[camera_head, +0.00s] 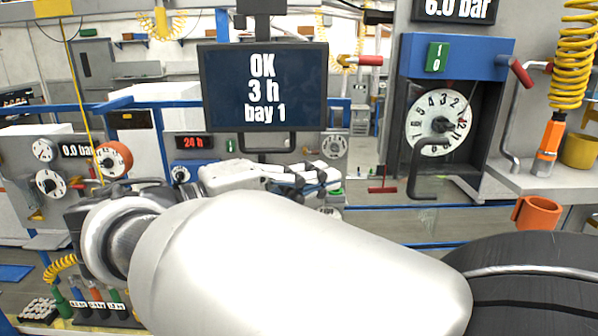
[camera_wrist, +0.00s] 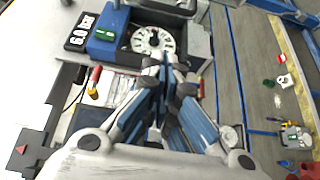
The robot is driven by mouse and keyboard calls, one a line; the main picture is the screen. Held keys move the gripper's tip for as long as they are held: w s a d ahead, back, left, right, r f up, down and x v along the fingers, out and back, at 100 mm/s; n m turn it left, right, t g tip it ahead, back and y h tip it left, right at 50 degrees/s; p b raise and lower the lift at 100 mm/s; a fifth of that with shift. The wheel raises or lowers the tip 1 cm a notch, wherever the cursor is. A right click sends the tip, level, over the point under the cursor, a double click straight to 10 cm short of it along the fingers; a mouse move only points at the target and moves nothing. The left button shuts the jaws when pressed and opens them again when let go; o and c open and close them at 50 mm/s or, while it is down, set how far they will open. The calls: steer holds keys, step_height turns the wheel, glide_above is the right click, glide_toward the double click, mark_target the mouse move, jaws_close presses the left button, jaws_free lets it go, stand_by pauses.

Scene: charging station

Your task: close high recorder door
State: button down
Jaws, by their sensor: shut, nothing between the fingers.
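The high recorder (camera_head: 458,50) stands at the right in the head view, with a blue top, a green switch and a white numbered dial (camera_head: 437,122) in a dark recess. In the wrist view the recorder's blue top (camera_wrist: 108,30) and dial (camera_wrist: 153,41) are near the top. My gripper (camera_head: 330,178) is left of the recorder in the head view. In the wrist view my gripper (camera_wrist: 164,62) is shut and empty, its tips overlapping the dial's lower edge; contact cannot be told.
A monitor (camera_head: 263,88) reading "OK 3 h bay 1" hangs behind my arm. Red-handled levers (camera_head: 521,70) project near the recorder. Open floor lies behind.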

steer(key=w+d+p, duration=0.2)
steer(key=d, duration=0.8)
steer(key=shift+w, duration=0.2)
steer(key=shift+d+f, duration=0.1)
steer(key=shift+s+d, duration=0.1)
